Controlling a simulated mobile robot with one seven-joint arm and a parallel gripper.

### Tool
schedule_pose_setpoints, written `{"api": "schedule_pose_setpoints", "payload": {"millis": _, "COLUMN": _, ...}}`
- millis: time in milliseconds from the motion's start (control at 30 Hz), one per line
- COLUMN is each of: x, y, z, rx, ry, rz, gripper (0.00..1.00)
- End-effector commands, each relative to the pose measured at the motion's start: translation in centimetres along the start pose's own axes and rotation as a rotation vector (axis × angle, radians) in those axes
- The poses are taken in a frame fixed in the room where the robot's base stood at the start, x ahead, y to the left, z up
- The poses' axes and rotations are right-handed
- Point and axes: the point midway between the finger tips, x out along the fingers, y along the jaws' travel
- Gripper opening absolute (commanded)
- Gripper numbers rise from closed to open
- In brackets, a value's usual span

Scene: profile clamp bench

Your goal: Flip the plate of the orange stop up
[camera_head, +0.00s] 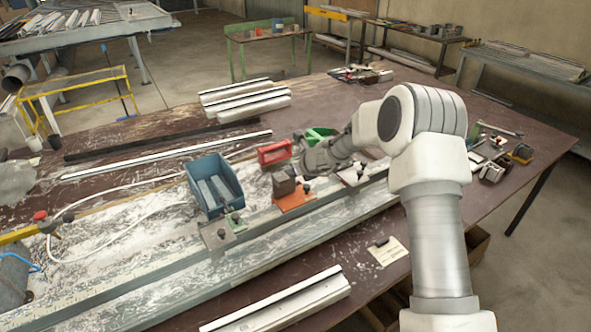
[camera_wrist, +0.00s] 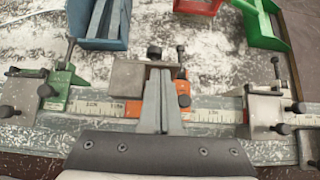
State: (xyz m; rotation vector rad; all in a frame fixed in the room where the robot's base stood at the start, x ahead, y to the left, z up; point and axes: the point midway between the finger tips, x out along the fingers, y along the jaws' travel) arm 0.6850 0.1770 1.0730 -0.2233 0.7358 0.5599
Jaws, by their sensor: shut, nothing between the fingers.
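The orange stop (camera_head: 295,202) sits on the long rail in the middle of the bench. In the wrist view its orange body (camera_wrist: 183,98) shows just right of my fingers. Its grey plate (camera_wrist: 128,78) shows left of my fingers, with a dark knob at its top. The plate sits higher than the plates of the neighbouring stops and appears to stand up over the orange base; its exact angle is hard to tell. My gripper (camera_wrist: 159,74) is shut and empty, its fingertips in front of the plate's right part. Whether they touch it is unclear.
A green stop (camera_wrist: 62,85) is on the rail to the left and a grey stop (camera_wrist: 266,107) to the right, their plates lying low. Behind the rail are a blue bin (camera_head: 214,186), a red bin (camera_head: 274,152) and a green bin (camera_head: 318,136). Profiles (camera_head: 245,100) lie farther back.

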Motion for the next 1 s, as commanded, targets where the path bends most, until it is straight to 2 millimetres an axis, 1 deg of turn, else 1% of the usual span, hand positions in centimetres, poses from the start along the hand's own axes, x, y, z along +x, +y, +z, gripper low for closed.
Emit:
{"api": "schedule_pose_setpoints", "payload": {"millis": 33, "x": 0.0, "y": 0.8, "z": 2.5, "rx": -0.003, "ry": -0.042, "rz": 0.011, "gripper": 0.00}}
{"api": "schedule_pose_setpoints", "payload": {"millis": 433, "x": -0.1, "y": 0.8, "z": 2.5, "rx": -0.002, "ry": -0.045, "rz": 0.012, "gripper": 0.00}}
{"api": "schedule_pose_setpoints", "payload": {"millis": 567, "x": -0.7, "y": 0.8, "z": 2.5, "rx": -0.002, "ry": -0.045, "rz": 0.011, "gripper": 0.00}}
{"api": "schedule_pose_setpoints", "payload": {"millis": 667, "x": -1.7, "y": 0.7, "z": 2.5, "rx": -0.003, "ry": -0.046, "rz": 0.010, "gripper": 0.00}}
{"api": "schedule_pose_setpoints", "payload": {"millis": 767, "x": -3.2, "y": 0.7, "z": 2.3, "rx": -0.004, "ry": -0.045, "rz": 0.009, "gripper": 0.00}}
{"api": "schedule_pose_setpoints", "payload": {"millis": 1000, "x": -7.5, "y": 0.3, "z": 1.4, "rx": -0.004, "ry": -0.033, "rz": 0.002, "gripper": 0.00}}
